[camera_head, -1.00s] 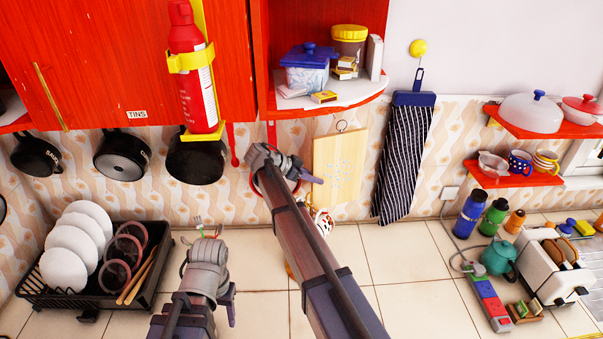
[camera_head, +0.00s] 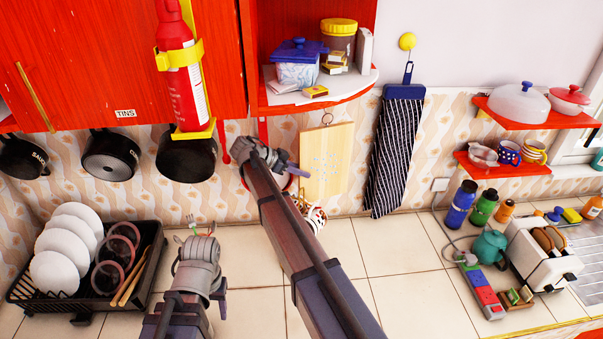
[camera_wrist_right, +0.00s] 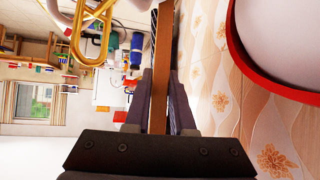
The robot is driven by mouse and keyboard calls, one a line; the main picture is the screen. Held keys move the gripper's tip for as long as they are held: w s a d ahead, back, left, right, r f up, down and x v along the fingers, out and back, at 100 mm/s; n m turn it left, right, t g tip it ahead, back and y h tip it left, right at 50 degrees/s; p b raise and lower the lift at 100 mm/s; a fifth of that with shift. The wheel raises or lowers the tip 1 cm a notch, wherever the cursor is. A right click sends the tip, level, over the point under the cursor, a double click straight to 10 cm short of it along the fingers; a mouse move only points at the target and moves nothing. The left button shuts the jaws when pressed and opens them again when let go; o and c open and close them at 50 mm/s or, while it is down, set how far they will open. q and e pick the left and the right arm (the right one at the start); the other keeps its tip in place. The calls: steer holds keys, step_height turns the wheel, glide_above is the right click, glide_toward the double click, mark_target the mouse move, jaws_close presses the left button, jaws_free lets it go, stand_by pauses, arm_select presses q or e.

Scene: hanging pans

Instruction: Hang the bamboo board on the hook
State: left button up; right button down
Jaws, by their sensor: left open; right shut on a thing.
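The bamboo board (camera_head: 328,160) is a pale rectangular board with a small dark pattern. It hangs upright in front of the patterned wall, below the red shelf. A thin metal ring (camera_head: 327,118) shows at its top; I cannot tell whether it sits on a hook. My right gripper (camera_head: 294,169) is shut on the board's left edge. In the right wrist view the board (camera_wrist_right: 161,75) stands edge-on between the fingers (camera_wrist_right: 160,112). A gold curved metal piece (camera_wrist_right: 92,40) shows beside it there. My left gripper (camera_head: 196,228) is open and empty, low over the counter, away from the board.
The red shelf (camera_head: 320,97) with jars and boxes is just above the board. Dark pans (camera_head: 187,160) hang to the left. A dish rack (camera_head: 85,265) stands at lower left. The counter's middle is mostly clear.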

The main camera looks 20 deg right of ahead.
steer(key=shift+w+d+f+b, duration=0.25)
steer(key=shift+w, duration=0.55)
steer(key=shift+w+d+f+b, duration=0.2)
steer(key=shift+w, duration=0.6)
steer(key=shift+w+d+f+b, duration=0.25)
steer(key=shift+w, duration=0.55)
steer(key=c, duration=0.7)
jaws_free()
steer(key=shift+a, duration=0.1)
steer(key=p+v, duration=0.4)
steer(key=v, duration=0.3)
steer(key=shift+a+r, duration=0.2)
steer(key=shift+a, duration=0.1)
